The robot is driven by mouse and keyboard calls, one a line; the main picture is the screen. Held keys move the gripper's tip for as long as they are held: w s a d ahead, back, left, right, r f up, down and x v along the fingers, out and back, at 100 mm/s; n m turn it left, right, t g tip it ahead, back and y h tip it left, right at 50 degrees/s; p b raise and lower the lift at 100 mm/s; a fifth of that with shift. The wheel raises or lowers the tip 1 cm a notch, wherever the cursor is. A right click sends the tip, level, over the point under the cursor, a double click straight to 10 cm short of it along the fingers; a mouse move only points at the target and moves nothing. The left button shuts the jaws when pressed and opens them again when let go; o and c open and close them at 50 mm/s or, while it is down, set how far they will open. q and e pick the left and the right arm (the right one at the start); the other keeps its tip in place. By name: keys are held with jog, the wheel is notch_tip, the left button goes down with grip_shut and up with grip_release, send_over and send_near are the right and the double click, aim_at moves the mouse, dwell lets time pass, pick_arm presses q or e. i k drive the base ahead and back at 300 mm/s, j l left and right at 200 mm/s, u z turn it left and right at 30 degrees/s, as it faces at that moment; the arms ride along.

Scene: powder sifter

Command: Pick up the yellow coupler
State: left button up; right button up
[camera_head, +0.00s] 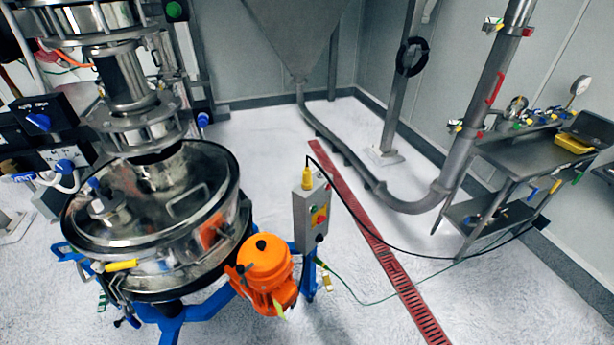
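I cannot tell for certain which yellow part is the coupler. A yellow connector (306,178) stands upright on top of the grey control box (311,215) beside the sifter, with a black cable (345,205) running from it. A yellow bar-shaped part (121,265) is at the front rim of the round steel sifter (160,215). Small yellow parts also show on the steel side table (510,155) at the right. Neither of my grippers is in view.
An orange motor (265,265) sits on the sifter's blue frame (200,307). A red floor grating (375,245) runs across the white floor. The black cable and a green cable (370,302) reach toward the side table. A large steel pipe (480,110) stands left of the table. The floor at lower right is clear.

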aim_at(306, 183)
jog(key=i+l+u, duration=0.25)
jog(key=l, duration=0.4)
jog(key=l+u, duration=0.25)
jog(key=l, duration=0.4)
jog(key=l+u, duration=0.25)
jog(key=l, duration=0.45)
jog(key=i, duration=0.05)
